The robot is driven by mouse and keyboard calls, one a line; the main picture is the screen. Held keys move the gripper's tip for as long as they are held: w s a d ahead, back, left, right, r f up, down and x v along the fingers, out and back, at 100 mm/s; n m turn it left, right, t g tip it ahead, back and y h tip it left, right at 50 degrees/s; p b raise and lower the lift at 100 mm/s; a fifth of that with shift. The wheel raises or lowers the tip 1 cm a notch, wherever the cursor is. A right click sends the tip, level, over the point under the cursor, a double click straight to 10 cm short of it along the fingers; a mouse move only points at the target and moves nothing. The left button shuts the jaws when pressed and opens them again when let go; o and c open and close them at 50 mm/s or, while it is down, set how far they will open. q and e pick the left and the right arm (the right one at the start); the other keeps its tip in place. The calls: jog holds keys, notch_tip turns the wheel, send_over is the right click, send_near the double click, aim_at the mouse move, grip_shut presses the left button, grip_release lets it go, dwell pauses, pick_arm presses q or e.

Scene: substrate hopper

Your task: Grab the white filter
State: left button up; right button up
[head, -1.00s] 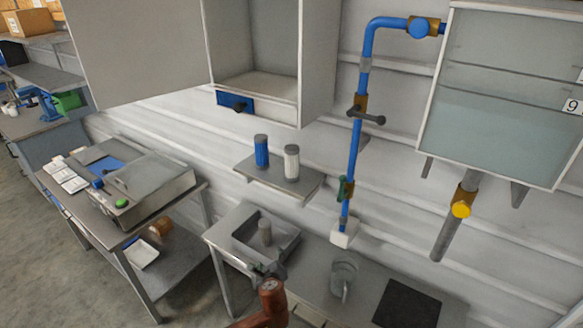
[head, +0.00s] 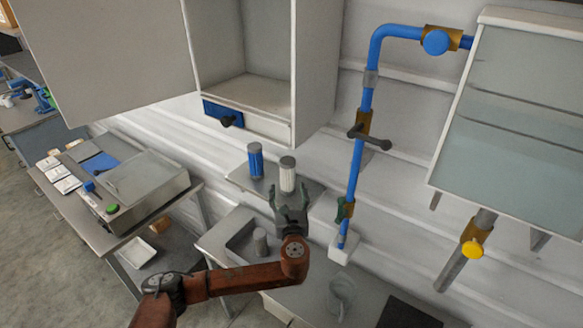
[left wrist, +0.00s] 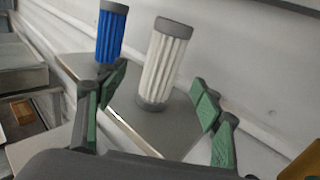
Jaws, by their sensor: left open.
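The white filter (head: 287,176) is a ribbed white cylinder with grey end caps. It stands upright on a small grey wall shelf (head: 240,180), to the right of a blue filter (head: 255,160). My left gripper (head: 291,197) is open and empty, just in front of the white filter. In the left wrist view the white filter (left wrist: 162,66) stands ahead between the open green-padded fingers, a little beyond their tips. The blue filter (left wrist: 111,37) stands to its left, behind the left finger. My right gripper is not in view.
An open wall cabinet (head: 250,90) hangs above the shelf. A blue pipe (head: 357,160) with a valve handle runs down the wall to the right.

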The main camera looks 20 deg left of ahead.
aim_at(288, 178)
pick_arm(q)
jog(key=shift+w+a+r, duration=0.1)
jog(key=shift+w+r, duration=0.05)
jog(key=shift+w, duration=0.95)
jog(key=x, duration=0.1)
jog(key=p+x, duration=0.1)
jog(key=x, duration=0.1)
jog(key=shift+w+a+r, duration=0.15)
jog(key=shift+w+r, duration=0.1)
jog(key=shift+r, duration=0.15)
jog(key=shift+p+x, duration=0.45)
jog(key=shift+x, duration=0.7)
jog(key=shift+w+f, duration=0.2)
jog(key=c, duration=1.1)
jog(key=shift+c, duration=1.4)
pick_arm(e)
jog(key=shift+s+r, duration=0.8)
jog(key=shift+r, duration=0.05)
pick_arm(q)
jog(key=shift+r, duration=0.1)
